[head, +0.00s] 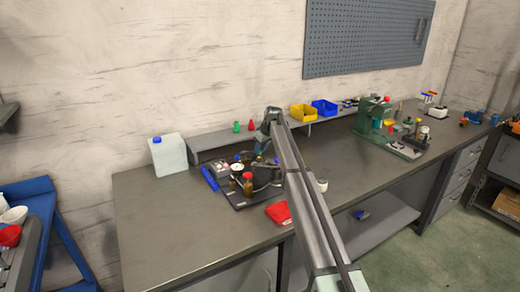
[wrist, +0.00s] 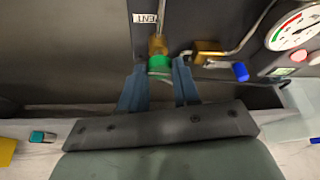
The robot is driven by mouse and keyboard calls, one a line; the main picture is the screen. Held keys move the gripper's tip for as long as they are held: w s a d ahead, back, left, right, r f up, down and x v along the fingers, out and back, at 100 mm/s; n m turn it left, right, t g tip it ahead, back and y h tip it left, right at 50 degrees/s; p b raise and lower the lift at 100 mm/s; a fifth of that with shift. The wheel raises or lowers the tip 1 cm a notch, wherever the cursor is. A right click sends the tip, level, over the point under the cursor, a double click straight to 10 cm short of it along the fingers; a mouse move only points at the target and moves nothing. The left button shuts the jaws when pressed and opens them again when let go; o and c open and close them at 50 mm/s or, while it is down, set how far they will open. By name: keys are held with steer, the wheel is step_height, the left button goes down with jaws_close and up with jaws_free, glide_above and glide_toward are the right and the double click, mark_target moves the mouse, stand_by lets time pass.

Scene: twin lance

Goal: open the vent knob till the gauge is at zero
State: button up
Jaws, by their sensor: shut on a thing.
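A brass fitting (wrist: 207,50) with a thin pipe and a blue knob (wrist: 240,72) are right of the green knob.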

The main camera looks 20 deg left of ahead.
steer(key=shift+w+n+g, duration=0.1)
steer(key=shift+n+g, duration=0.2)
steer(key=shift+n, duration=0.4)
steer(key=o, duration=1)
steer(key=shift+o, duration=0.2)
steer(key=v, duration=1.4)
steer(key=shift+d+f, duration=0.15)
